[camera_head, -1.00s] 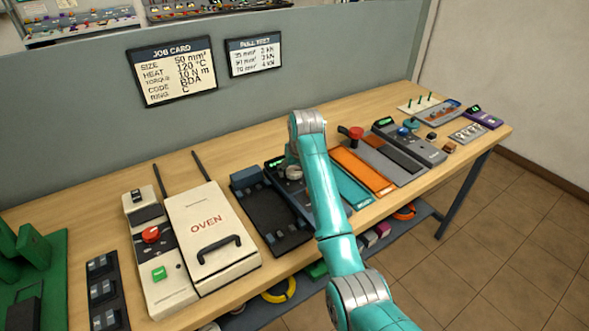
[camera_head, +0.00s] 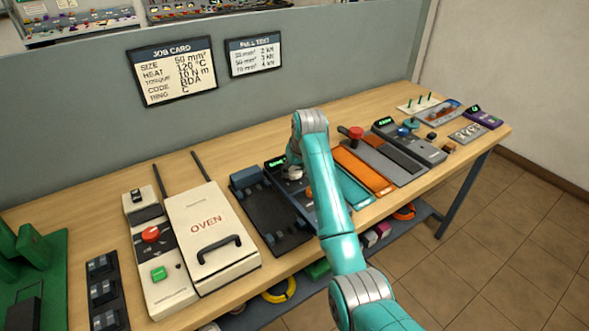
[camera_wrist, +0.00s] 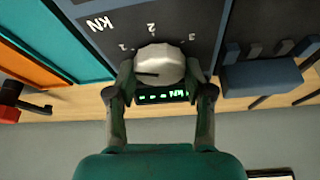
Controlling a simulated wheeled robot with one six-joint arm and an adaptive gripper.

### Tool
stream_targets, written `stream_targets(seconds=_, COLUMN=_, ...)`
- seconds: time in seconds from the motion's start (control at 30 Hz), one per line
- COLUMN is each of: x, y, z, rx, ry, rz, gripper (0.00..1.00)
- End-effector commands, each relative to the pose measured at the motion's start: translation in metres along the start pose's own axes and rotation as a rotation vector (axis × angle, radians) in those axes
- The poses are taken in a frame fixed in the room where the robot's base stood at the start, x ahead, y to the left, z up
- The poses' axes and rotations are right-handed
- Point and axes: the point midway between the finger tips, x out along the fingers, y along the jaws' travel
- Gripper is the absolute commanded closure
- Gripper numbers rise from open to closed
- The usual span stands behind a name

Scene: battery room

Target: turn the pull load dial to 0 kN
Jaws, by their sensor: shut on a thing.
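The pull load dial (camera_wrist: 160,62) is a pale round knob on a dark panel (camera_wrist: 90,12) marked kN, with 1, 2 and 3 around it. Its dark pointer line lies toward the left in the wrist view, below the 1. Any 0 mark is hidden. My gripper (camera_wrist: 160,70) is shut on the dial, one finger on each side. The green display (camera_wrist: 162,96) beside the dial shows dashes and kN. In the head view, my arm covers much of this unit, whose display (camera_head: 275,162) shows at its back.
A black tray unit (camera_head: 275,220) and the oven (camera_head: 208,235) stand to the left. A teal strip, an orange strip (camera_head: 362,170) and a red knob (camera_head: 356,132) lie to the right. The job card (camera_head: 172,70) hangs on the wall behind.

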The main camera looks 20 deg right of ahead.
Motion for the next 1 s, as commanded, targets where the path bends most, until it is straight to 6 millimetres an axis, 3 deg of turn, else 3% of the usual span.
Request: stream_targets(seconds=1.0, x=0.0006, y=0.0042, z=-0.0018, rx=-0.774, ry=0.0, rz=-0.322, gripper=0.83)
